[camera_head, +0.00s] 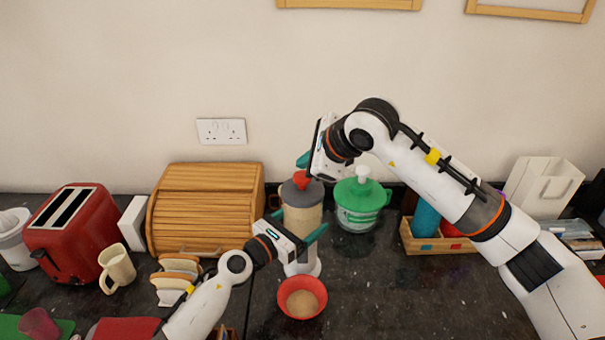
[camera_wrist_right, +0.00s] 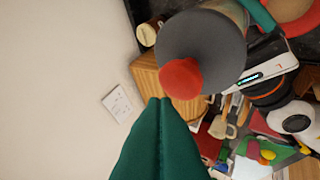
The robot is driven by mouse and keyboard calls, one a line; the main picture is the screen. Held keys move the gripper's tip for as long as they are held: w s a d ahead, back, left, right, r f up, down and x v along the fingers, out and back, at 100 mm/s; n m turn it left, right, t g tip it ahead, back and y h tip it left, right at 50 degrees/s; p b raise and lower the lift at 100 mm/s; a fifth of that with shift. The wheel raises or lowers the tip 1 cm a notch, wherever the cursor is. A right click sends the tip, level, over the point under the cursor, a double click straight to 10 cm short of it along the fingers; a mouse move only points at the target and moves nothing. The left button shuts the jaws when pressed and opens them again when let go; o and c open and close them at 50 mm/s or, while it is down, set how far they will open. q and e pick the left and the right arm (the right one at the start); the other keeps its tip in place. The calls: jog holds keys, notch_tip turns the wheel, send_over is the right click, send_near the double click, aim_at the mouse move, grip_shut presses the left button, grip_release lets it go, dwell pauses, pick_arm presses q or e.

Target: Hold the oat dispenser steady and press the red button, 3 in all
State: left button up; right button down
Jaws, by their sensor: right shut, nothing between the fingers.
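The oat dispenser (camera_head: 302,222) stands upright by the back wall, with a clear body of pale oats, a grey lid and a red button (camera_head: 301,180) on top. The button also shows in the right wrist view (camera_wrist_right: 182,78). My left gripper (camera_head: 297,223) has its teal fingers on either side of the dispenser body, closed on it. My right gripper (camera_head: 303,160) is shut and empty, its fingertips just above the button; they also show in the right wrist view (camera_wrist_right: 160,101). A red bowl (camera_head: 323,296) with some oats inside sits in front of the dispenser's base.
A green pot with a white knob (camera_head: 355,216) stands right of the dispenser. A wooden bread bin (camera_head: 205,205), a cream mug (camera_head: 117,267), a toast rack (camera_head: 175,280) and a red toaster (camera_head: 75,235) are left. A wooden crate (camera_head: 440,246) is right. Front right worktop is clear.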

aim_at(303, 175)
jog(key=shift+f, duration=0.15)
jog(key=shift+f, duration=0.3)
jog(key=shift+f, duration=1.15)
dwell(1.1)
jog(key=shift+r, duration=1.55)
jog(key=shift+r, duration=2.55)
